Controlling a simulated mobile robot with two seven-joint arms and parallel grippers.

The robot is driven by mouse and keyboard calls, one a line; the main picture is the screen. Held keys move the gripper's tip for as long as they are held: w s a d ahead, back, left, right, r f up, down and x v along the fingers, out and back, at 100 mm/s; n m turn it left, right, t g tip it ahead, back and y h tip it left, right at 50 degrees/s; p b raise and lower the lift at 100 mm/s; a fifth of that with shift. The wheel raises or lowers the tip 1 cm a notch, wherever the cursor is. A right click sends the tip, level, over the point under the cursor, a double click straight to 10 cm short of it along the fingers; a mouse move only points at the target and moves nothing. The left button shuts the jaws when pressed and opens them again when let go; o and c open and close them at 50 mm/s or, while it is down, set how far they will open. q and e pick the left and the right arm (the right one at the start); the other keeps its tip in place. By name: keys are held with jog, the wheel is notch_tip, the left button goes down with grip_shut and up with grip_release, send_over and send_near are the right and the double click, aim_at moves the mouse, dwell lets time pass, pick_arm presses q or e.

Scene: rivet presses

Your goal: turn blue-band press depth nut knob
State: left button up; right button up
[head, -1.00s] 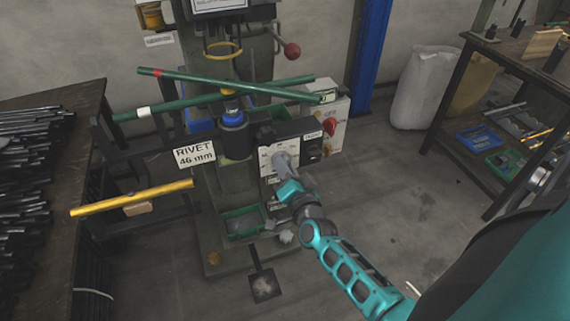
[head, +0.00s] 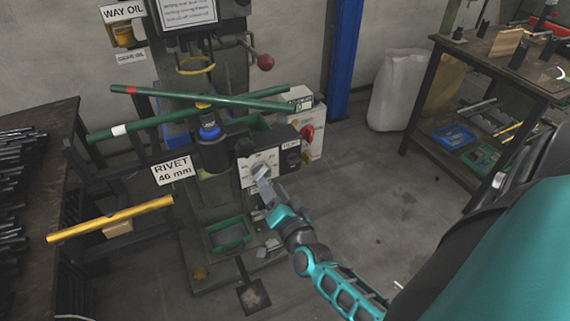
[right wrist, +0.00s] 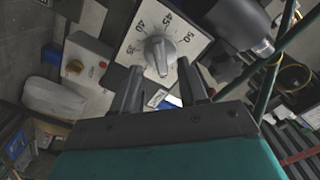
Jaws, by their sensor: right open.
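The blue-band press has a blue ring (head: 209,131) on its dark spindle and a white dial plate (head: 247,175) at its front. In the right wrist view, the grey depth nut knob (right wrist: 160,55) sits on a dial (right wrist: 133,44) marked from 35 to 50. My right gripper (right wrist: 158,80) is open, with one finger on either side below the knob. The knob appears just beyond the fingertips, in the gap between them; contact cannot be told. In the head view, my right gripper (head: 267,186) is in front of the dial and partly covers it. My left gripper is not in view.
Green bars (head: 200,105) cross the press above the dial. A yellow bar (head: 110,218) juts out at the left. A box with a red switch (head: 307,134) stands right of the dial.

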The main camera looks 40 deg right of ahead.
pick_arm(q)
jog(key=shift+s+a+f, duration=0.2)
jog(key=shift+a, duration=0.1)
pick_arm(e)
jog(key=v, duration=0.8)
jog(key=shift+s, duration=0.3)
pick_arm(q)
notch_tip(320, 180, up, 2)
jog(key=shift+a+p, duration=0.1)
jog(key=shift+p, duration=1.1)
pick_arm(e)
jog(key=s+a+f+n+g+y, duration=0.2)
jog(key=a+n+g+y, duration=0.1)
jog(key=n, duration=0.4)
jog(key=s+a+f+n+g+y, duration=0.2)
jog(key=s+a+n+g+y, duration=0.1)
jog(key=a+n, duration=0.3)
jog(key=shift+a+f+n+g, duration=0.15)
jog(key=shift+a+n+g, duration=0.15)
jog(key=shift+n, duration=0.6)
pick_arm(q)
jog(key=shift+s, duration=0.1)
